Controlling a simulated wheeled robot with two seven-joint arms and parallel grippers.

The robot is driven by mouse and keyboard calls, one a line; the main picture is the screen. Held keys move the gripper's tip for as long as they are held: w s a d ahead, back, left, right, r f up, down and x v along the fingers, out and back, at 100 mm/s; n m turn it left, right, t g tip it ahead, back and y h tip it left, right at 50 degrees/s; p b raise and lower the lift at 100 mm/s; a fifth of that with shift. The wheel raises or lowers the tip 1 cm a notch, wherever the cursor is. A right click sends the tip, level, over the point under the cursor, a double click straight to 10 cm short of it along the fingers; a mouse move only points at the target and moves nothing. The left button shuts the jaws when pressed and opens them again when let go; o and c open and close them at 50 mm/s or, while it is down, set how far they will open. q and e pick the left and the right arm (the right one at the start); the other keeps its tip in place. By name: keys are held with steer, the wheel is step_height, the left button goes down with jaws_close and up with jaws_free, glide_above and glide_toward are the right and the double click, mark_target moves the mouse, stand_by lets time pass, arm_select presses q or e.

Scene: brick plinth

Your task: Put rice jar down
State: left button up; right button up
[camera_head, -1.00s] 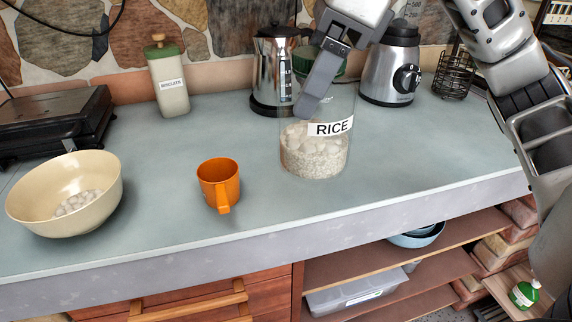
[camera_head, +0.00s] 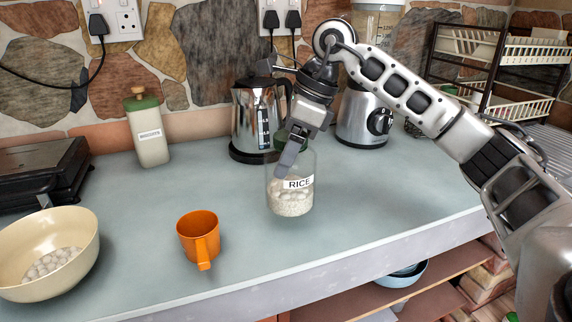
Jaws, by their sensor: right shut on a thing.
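The rice jar (camera_head: 291,205) is a clear jar with a white RICE label, whitish contents in its lower part and a green lid partly hidden by my gripper. It is upright at the middle of the grey-blue counter (camera_head: 345,235). My right gripper (camera_head: 287,162) reaches down from above and is shut on the jar near its top. One finger shows against the near side; the other is hidden. The jar's base appears at counter level, but I cannot tell whether it touches. My left gripper is not in view.
An orange mug (camera_head: 198,240) stands left of the jar, and a cream bowl (camera_head: 75,235) is at far left. A kettle (camera_head: 243,118) is close behind the jar, with a blender (camera_head: 360,122) to its right. A biscuits jar (camera_head: 149,138) stands at back left. Counter right of the jar is clear.

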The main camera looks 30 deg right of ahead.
steer(key=shift+w+d+f, duration=0.1)
steer(key=shift+w+f, duration=0.05)
steer(key=shift+f, duration=0.75)
steer(key=shift+w+d+f, duration=0.1)
steer(key=shift+f, duration=0.8)
steer(key=shift+f, duration=0.15)
steer(key=o, duration=1.9)
